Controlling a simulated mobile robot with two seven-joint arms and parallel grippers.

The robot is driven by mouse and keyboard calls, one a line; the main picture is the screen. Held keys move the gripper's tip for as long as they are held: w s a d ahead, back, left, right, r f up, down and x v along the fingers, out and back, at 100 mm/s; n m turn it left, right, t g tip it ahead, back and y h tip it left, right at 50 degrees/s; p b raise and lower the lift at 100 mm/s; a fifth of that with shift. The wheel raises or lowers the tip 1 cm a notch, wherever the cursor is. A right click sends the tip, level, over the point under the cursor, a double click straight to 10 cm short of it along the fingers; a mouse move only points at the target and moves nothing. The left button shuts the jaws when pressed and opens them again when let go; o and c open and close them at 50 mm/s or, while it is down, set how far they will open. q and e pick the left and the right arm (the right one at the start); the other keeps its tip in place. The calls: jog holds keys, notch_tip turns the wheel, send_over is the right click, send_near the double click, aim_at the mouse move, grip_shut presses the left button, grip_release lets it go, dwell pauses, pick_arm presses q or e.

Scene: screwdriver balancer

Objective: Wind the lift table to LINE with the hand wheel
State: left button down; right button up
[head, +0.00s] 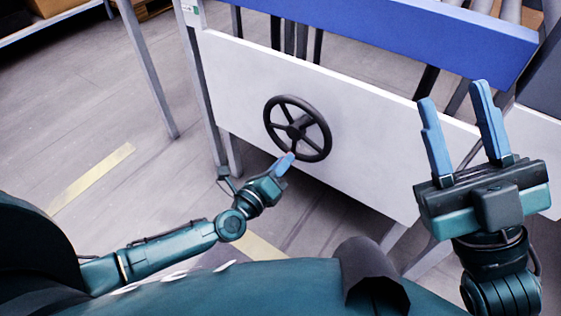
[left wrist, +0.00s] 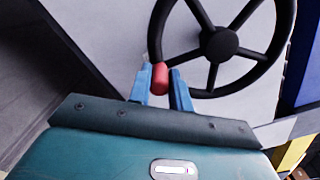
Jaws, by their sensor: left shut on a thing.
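The black spoked hand wheel (head: 297,130) is mounted on a white panel (head: 350,105) in the head view. In the left wrist view its hub (left wrist: 219,44) and part of its rim show close up. A red handle knob (left wrist: 160,78) sits at the rim's lower left there. My left gripper (head: 290,158) is at the wheel's lower edge, shut on the red knob; in the left wrist view the blue fingers (left wrist: 163,84) stand on either side of it. My right gripper (head: 454,97) is open and empty, right of the wheel. No LINE mark can be made out.
A blue band (head: 400,35) runs along the top of the white panel. Grey posts (head: 150,75) and a shelf with a box stand at the upper left. The grey floor (head: 90,120) with yellow tape (head: 92,178) is open at the left.

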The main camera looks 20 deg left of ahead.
aim_at(294, 131)
pick_arm(q)
jog(key=shift+s+d+f, duration=0.25)
jog(key=shift+d, duration=0.05)
pick_arm(e)
jog(key=shift+d, duration=0.1)
pick_arm(q)
jog(key=shift+s+d+n, duration=0.1)
jog(key=shift+n, duration=0.2)
pick_arm(e)
jog(key=shift+f, duration=0.1)
pick_arm(q)
jog(key=c, duration=1.3)
grip_release()
jog(key=shift+r, duration=0.1)
jog(key=shift+r, duration=0.1)
jog(key=shift+r, duration=0.3)
notch_tip(294, 131, up, 8)
jog(key=p, duration=0.6)
jog(key=shift+r, duration=0.1)
jog(key=shift+r+p, duration=0.45)
jog(key=shift+r, duration=0.1)
pick_arm(e)
notch_tip(294, 131, down, 8)
jog(key=m+g+h, duration=0.1)
jog(key=m+h, duration=0.7)
jog(key=shift+s+a, duration=0.2)
jog(key=shift+a, duration=0.15)
